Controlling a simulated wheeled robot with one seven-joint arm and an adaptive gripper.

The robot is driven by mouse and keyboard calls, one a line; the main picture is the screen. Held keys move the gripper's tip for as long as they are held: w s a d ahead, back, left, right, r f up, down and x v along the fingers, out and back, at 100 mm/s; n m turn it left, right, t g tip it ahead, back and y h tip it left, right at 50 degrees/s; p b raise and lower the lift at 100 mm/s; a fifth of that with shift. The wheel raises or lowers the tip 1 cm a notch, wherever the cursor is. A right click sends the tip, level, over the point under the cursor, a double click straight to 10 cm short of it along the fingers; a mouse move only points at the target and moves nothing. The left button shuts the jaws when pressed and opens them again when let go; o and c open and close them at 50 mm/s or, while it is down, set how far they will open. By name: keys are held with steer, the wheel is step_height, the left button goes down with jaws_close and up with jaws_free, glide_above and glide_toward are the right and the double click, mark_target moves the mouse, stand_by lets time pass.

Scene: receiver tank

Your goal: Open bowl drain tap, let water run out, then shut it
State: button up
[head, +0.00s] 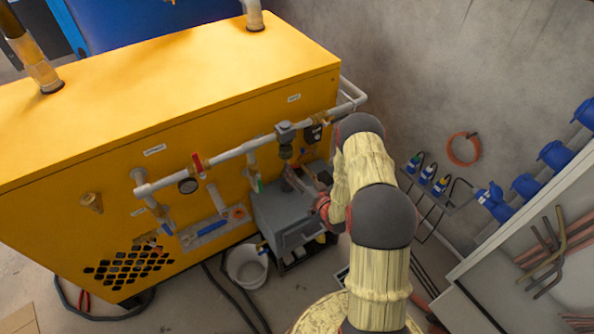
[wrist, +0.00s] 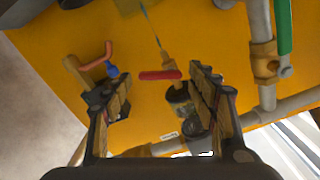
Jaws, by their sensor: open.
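A small brass tap with a red crossbar handle (wrist: 160,75) shows in the wrist view, between my fingers in the picture. My gripper (wrist: 155,88) is open, with one finger on each side of the handle and no clear contact. A thin bluish line runs from the tap to the top edge; I cannot tell whether it is water or a tube. In the head view the dark filter bowl (head: 286,152) hangs under the pipe on the yellow cabinet, and my gripper (head: 291,176) is just below it. My arm partly hides that area, and the tap is not clear there.
A green-handled valve (wrist: 284,28) sits on the pipe right of my fingers. A grey box unit (head: 280,212) stands on the floor below. A white bucket (head: 247,267) is beside it. A red lever (head: 197,162) and a gauge (head: 188,185) are farther left.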

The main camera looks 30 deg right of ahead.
stand_by(0.3)
steer(key=s, duration=1.2)
steer(key=shift+d, duration=0.2)
